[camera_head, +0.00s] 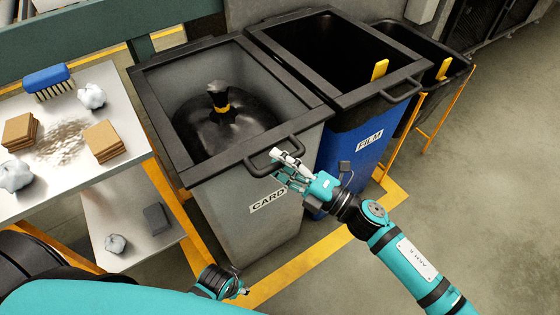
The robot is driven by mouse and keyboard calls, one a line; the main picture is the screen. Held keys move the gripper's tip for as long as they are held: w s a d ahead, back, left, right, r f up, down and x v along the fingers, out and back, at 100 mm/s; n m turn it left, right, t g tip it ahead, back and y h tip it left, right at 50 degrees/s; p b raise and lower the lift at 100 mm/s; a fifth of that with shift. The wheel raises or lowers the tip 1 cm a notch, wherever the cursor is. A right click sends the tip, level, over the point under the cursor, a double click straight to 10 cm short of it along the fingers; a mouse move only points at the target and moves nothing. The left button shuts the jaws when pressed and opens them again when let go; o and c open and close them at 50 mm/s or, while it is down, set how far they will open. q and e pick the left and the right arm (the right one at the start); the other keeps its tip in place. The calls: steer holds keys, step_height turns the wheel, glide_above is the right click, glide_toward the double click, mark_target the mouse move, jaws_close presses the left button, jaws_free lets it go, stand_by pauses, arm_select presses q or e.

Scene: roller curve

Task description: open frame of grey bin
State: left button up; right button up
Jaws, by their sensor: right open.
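The grey bin (275,225) stands at centre, with a "CARD" label on its front. Its black frame (190,170) lies flat around the rim, and a black handle (262,172) juts from the frame's front edge. A black bag (225,130) tied with a yellow band sits inside the opening. My right gripper (283,168) is open at the handle's right part, with its fingers close around or beside the bar; contact is unclear. A teal wrist part (222,283), apparently of my left arm, shows low at centre; its fingers are not clear.
A blue bin (350,145) labelled "FILM" stands close on the right, with another dark bin (440,65) beyond. Yellow lines mark the floor; the right floor is clear.

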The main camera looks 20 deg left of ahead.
jaws_close()
stand_by(0.3)
stand_by(0.3)
